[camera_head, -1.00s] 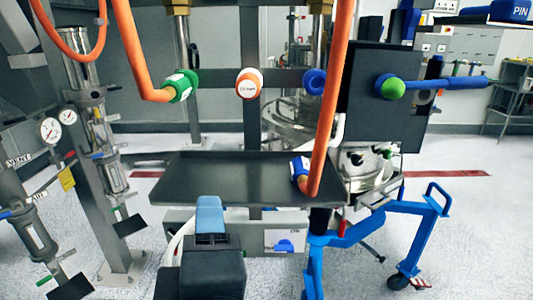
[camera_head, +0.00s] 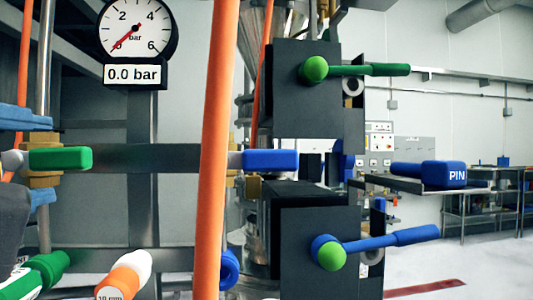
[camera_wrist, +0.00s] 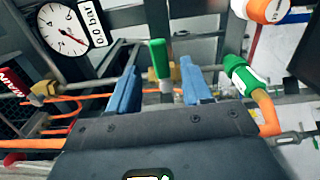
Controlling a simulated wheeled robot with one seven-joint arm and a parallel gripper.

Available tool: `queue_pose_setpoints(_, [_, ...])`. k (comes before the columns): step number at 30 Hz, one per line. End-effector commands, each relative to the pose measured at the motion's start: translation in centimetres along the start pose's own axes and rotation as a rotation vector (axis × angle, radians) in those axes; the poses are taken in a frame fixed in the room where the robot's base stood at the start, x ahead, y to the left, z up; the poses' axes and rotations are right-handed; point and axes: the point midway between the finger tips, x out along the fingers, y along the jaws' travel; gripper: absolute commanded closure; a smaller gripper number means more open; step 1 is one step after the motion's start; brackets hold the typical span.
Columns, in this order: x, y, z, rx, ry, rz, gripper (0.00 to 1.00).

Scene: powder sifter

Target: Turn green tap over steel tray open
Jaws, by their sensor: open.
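The green tap (camera_head: 62,158) is a short green lever on a brass valve body, at the left of the head view. Its lever lies level there. In the wrist view the green tap (camera_wrist: 157,58) stands between my two blue fingers. My gripper (camera_head: 42,157) is open, with one finger above and one below the valve in the head view. In the wrist view my gripper (camera_wrist: 161,66) has a visible gap on both sides of the lever. Whether either finger touches the tap cannot be told. The steel tray is not clearly in view.
A gauge (camera_head: 137,28) reading 0.0 bar is above. A blue tap (camera_head: 270,160) is on the same bar to the right. An orange hose (camera_head: 215,150) crosses in front. A green hose connector (camera_head: 35,275) is below. Dark panels with handles (camera_head: 318,240) stand right.

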Motion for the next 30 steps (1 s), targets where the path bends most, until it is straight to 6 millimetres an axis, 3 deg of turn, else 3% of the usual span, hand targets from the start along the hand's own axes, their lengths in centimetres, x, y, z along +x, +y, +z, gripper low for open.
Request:
queue_pose_setpoints(10, [5.0, 0.1, 0.1, 0.000, -0.002, -0.002, 0.51])
queue_pose_setpoints(22, [5.9, -0.1, 0.1, 0.002, 0.000, 0.000, 0.51])
queue_pose_setpoints(30, [5.8, -0.1, 0.1, 0.002, 0.000, 0.000, 0.76])
